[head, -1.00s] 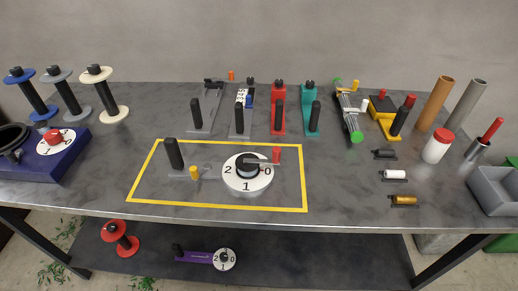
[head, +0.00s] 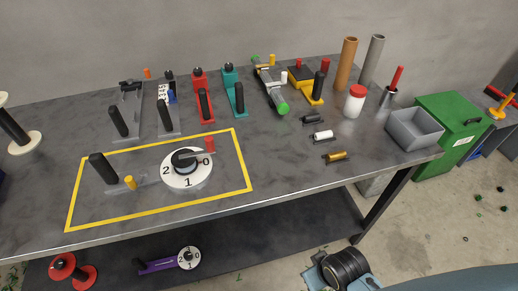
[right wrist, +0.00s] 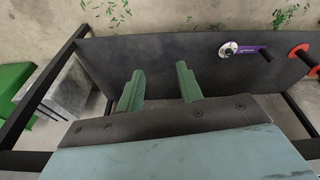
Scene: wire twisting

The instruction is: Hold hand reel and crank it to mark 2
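The hand reel lies inside the yellow taped rectangle (head: 248,170) on the table. Its white dial (head: 187,180) carries marks 0, 1 and 2. A black hub with a grey crank arm and red knob (head: 209,145) points toward 0. Its black upright handle (head: 103,168) stands at the left end, with a small orange peg (head: 130,183) between. My right gripper (right wrist: 160,88) shows in the right wrist view with its two green fingers apart and nothing between them, facing the lower shelf. My left gripper is out of view.
Several other hand tools, including a red one (head: 203,100) and a teal one (head: 233,92), line the table's back. Tubes, a red-lidded jar (head: 355,101) and a grey bin (head: 413,128) are at right. A purple reel (head: 165,263) lies on the lower shelf.

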